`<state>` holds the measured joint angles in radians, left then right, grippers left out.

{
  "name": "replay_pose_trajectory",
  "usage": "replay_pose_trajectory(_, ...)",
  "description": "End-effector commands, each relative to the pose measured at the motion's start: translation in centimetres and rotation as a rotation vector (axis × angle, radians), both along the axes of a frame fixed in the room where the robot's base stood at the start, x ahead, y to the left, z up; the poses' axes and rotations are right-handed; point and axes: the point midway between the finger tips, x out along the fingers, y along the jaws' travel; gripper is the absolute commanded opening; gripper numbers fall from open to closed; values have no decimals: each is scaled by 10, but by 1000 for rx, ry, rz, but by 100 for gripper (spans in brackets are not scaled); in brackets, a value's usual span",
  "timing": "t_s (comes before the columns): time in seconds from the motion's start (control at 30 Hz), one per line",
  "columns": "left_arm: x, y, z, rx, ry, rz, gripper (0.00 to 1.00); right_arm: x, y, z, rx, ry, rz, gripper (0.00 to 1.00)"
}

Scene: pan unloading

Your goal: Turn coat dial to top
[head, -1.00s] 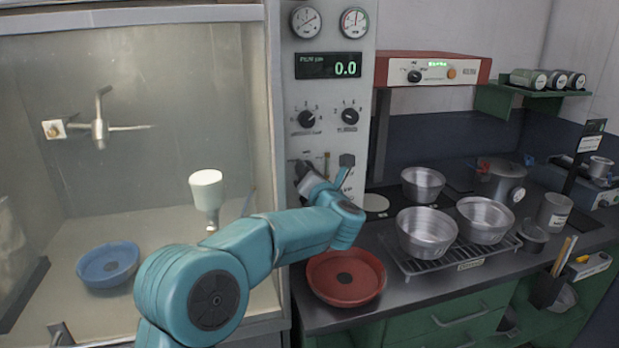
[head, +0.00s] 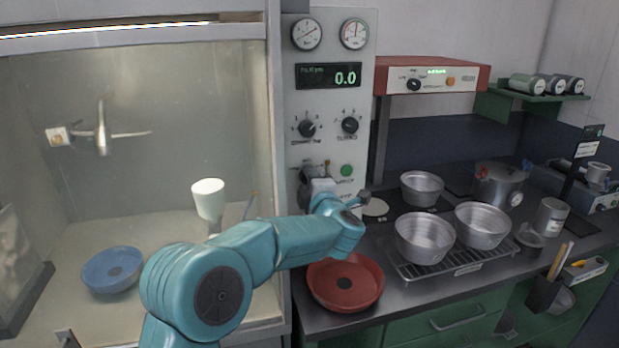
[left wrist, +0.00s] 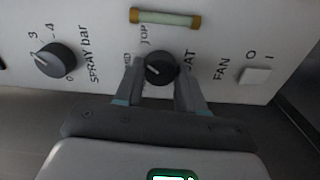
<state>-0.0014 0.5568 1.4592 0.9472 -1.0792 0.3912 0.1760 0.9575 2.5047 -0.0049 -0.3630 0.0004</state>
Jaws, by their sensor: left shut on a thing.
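The coat dial (left wrist: 160,69), a small round black knob with a pale pointer line, sits on the pale control panel. In the left wrist view, my left gripper (left wrist: 159,74) has one finger on each side of it and is shut on it. A "TOP" label stands above the knob. The lettering beside it is partly hidden by the fingers, and "AT" shows on the right. The pointer line looks slanted; its exact setting is hard to read. In the head view my left gripper (head: 308,180) is at the lower part of the panel (head: 330,95) and covers the dial.
The spray bar dial (left wrist: 55,60) is left of the gripper and the fan switch (left wrist: 255,75) right of it. A glass tube (left wrist: 165,18) lies above. A red pan (head: 345,283) is below my arm. Metal pots (head: 425,238) stand on a rack to the right.

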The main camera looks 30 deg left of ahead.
Motion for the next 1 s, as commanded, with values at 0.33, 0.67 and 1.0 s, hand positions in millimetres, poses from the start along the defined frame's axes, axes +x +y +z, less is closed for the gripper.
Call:
replay_pose_trajectory(0.33, 1, -1, 3, 180, 208, -4, 9, 0, 0, 18, 0, 0, 0, 0)
replay_pose_trajectory(0.67, 1, -2, 1, 274, 319, -4, 9, 0, 0, 26, 0, 0, 0, 0)
replay_pose_trajectory(1.0, 1, -2, 0, 296, 347, -4, 9, 0, 0, 27, 0, 0, 0, 0)
